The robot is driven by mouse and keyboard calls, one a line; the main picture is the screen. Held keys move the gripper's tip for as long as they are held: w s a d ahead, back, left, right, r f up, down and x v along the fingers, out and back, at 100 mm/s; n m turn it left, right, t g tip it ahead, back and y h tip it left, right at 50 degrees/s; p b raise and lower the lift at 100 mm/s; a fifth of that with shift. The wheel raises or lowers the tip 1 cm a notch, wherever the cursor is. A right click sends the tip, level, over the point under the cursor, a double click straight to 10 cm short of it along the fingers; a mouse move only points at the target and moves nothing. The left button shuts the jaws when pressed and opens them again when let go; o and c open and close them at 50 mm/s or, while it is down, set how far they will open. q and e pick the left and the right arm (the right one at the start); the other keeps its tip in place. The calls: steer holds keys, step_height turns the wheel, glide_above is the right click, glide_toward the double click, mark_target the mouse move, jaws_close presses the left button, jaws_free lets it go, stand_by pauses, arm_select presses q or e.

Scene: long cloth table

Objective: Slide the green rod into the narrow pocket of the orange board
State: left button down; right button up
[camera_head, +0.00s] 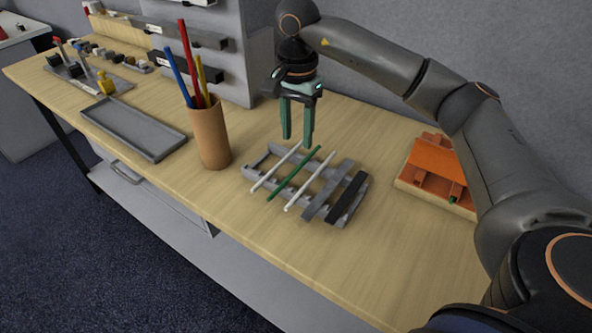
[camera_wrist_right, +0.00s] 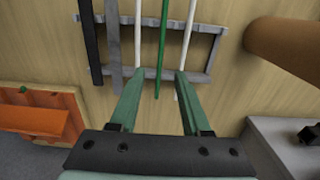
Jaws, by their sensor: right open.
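The green rod (camera_head: 296,175) lies on a grey rack (camera_head: 341,172) between two white rods, and it also shows in the right wrist view (camera_wrist_right: 162,50). My right gripper (camera_head: 297,143) is open and empty above the far side of the rack. In the right wrist view its fingers (camera_wrist_right: 156,78) point towards the rack, with the green rod's end showing between them. The orange board (camera_head: 432,165) stands on a light wooden base to the right of the rack, partly hidden by my right arm. A small green piece shows in it; its narrow pocket is hard to make out. My left gripper is out of view.
A brown cup (camera_head: 209,136) with red, blue and yellow sticks stands left of the rack. A grey tray (camera_head: 133,127) lies farther left. Dark and grey bars lie on the rack's right part. Table is bare between rack and board.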

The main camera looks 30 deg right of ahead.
mark_target(296, 169)
step_height(296, 169, down, 8)
steer(key=shift+a+f+p, duration=0.1)
steer(key=shift+p, duration=0.2)
jaws_close()
stand_by(0.4)
